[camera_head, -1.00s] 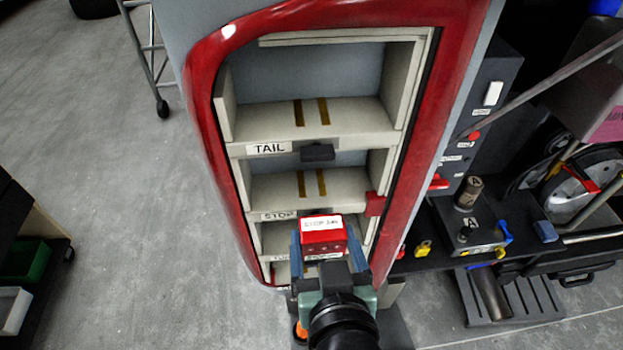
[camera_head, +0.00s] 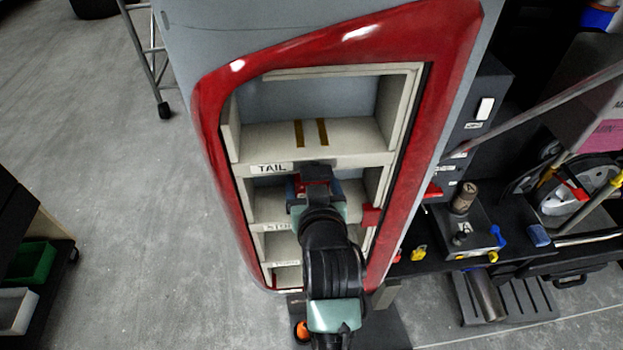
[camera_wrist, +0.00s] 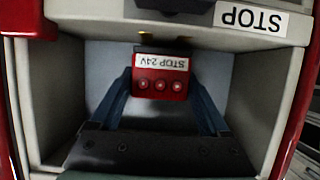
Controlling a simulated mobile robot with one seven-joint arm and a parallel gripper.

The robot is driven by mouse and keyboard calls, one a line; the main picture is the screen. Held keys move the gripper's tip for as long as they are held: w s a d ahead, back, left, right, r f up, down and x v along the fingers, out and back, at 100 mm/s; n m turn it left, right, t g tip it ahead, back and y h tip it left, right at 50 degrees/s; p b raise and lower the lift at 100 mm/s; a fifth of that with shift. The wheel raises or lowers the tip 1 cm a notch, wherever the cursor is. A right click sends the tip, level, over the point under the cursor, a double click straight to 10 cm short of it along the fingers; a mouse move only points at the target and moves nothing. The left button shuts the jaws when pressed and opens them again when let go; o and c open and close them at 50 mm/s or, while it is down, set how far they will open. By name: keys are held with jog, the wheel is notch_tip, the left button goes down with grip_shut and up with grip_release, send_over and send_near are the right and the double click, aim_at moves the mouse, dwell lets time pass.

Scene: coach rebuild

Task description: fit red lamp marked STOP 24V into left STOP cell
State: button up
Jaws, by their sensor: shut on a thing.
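The red lamp (camera_wrist: 160,85) has a white STOP 24V label, upside down in the wrist view, and three round studs. My gripper (camera_wrist: 163,88) is shut on it, with a blue finger at each side. In the head view only a little of the lamp (camera_head: 315,188) shows past my gripper (camera_head: 317,192). The gripper reaches into the opening of the STOP cell (camera_wrist: 60,95), second from the top. The STOP label (camera_wrist: 251,18) is on this cell's lip in the wrist view. Whether the lamp touches the cell's back or floor cannot be told.
The TAIL cell (camera_head: 350,135) above is empty, with two brown strips on its floor. A dark block (camera_wrist: 175,6) sits on the STOP lip beside the label. A red tab (camera_head: 371,215) sticks out at the right of the opening. A dark bench (camera_head: 420,265) with tools stands at right.

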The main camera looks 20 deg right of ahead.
jog(key=shift+s+f, duration=0.15)
jog(key=shift+f, duration=0.15)
jog(key=shift+f, duration=0.15)
jog(key=o, duration=1.3)
jog(key=shift+r, duration=0.2)
jog(key=b+v, duration=0.2)
jog(key=v, duration=1)
jog(key=shift+b, duration=0.35)
jog(key=shift+f, duration=0.1)
